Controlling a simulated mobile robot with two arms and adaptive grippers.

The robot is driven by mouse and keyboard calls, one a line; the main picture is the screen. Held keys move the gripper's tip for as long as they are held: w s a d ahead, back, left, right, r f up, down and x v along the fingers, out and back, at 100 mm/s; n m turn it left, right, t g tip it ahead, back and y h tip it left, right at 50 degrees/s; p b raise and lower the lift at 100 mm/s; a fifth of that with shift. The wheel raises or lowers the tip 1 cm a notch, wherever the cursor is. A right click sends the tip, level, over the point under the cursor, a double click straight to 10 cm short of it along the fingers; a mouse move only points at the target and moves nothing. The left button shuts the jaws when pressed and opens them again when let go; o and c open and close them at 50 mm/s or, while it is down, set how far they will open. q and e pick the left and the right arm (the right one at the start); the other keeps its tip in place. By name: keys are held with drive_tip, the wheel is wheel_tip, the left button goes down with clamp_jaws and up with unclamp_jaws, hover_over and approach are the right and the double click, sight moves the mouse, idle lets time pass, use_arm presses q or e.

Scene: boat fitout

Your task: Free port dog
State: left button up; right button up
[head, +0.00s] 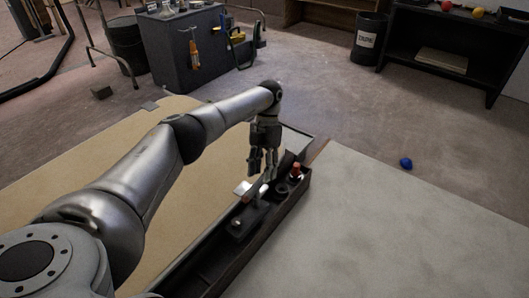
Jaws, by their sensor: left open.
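My left gripper (262,168) points down, open, over the far end of a long dark narrow trough-like frame (222,262). Inside the frame are a dark round fitting (281,189), a red-topped part (296,170) and a dark block with small studs (240,222). A small white piece (243,188) shows at the frame's left side. I cannot tell for certain which of these parts is the port dog. The fingertips are close to the parts, but contact is unclear. The gripper partly hides the frame's far end. My right gripper is not in view.
A grey cabinet (187,50), a dark bin (369,38) and a black shelf (440,50) stand farther back.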

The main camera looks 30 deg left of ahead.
use_arm(q)
drive_tip(key=d+v, duration=0.1)
drive_tip(key=v, duration=0.6)
drive_tip(key=shift+a+r, duration=0.2)
drive_tip(key=shift+a, duration=0.2)
drive_tip(key=shift+w, duration=0.15)
drive_tip(key=shift+o, duration=0.5)
drive_tip(key=shift+a, duration=0.1)
